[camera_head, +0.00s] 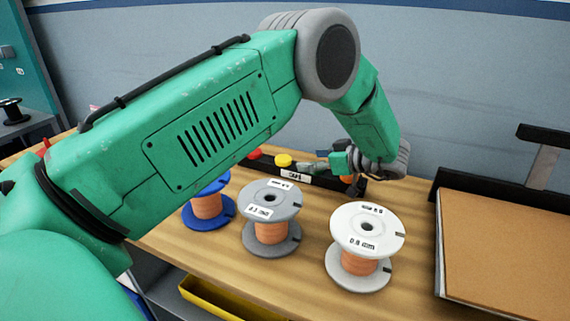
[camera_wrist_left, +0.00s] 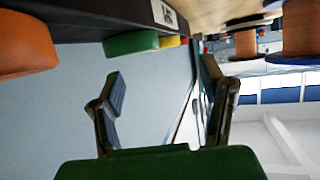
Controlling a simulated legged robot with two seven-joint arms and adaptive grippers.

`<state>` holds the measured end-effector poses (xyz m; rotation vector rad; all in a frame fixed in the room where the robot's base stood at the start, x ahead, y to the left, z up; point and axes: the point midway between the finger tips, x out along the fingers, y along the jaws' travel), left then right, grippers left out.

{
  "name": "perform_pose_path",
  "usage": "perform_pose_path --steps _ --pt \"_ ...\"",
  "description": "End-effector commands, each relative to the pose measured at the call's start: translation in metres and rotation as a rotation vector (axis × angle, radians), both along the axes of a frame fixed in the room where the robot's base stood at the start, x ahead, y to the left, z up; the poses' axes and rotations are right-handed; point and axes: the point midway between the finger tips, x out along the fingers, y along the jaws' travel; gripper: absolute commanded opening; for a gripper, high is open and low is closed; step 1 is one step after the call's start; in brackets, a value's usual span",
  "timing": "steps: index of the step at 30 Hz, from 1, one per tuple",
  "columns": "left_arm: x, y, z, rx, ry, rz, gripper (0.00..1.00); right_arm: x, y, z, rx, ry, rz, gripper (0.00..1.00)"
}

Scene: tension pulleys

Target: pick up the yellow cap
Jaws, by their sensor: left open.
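The yellow cap (camera_head: 283,160) sits on a black rack (camera_head: 262,171) at the back of the bench, beside a red cap (camera_head: 254,154). My left gripper (camera_head: 311,162) is open, just right of the yellow cap and apart from it. In the left wrist view, the gripper (camera_wrist_left: 162,70) has its fingers spread with nothing between them. There the yellow cap (camera_wrist_left: 170,41) shows beyond the fingertips, partly hidden behind a green cap (camera_wrist_left: 131,43). My right gripper is not in view.
An orange cap (camera_wrist_left: 25,43) is nearer the wrist camera. White (camera_head: 367,230), grey (camera_head: 270,205) and blue (camera_head: 190,215) spools stand in front of the rack. A black-framed brown board (camera_head: 510,245) is at the right. A yellow bin (camera_head: 225,300) lies below the bench edge.

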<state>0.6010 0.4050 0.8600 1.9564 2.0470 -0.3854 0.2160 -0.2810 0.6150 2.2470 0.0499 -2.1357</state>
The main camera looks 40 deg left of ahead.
Motion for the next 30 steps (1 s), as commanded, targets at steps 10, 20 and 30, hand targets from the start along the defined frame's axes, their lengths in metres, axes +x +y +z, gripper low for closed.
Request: perform_pose_path --steps 10,20,30 --pt "-0.002 0.039 -0.016 -0.001 0.001 0.001 0.64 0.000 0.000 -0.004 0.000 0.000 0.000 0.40" --pt "-0.010 0.081 -0.025 0.000 0.001 0.001 0.64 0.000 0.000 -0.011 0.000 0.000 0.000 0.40" --pt "-0.010 0.087 -0.026 -0.002 0.000 -0.001 0.61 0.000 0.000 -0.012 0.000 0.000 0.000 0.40"
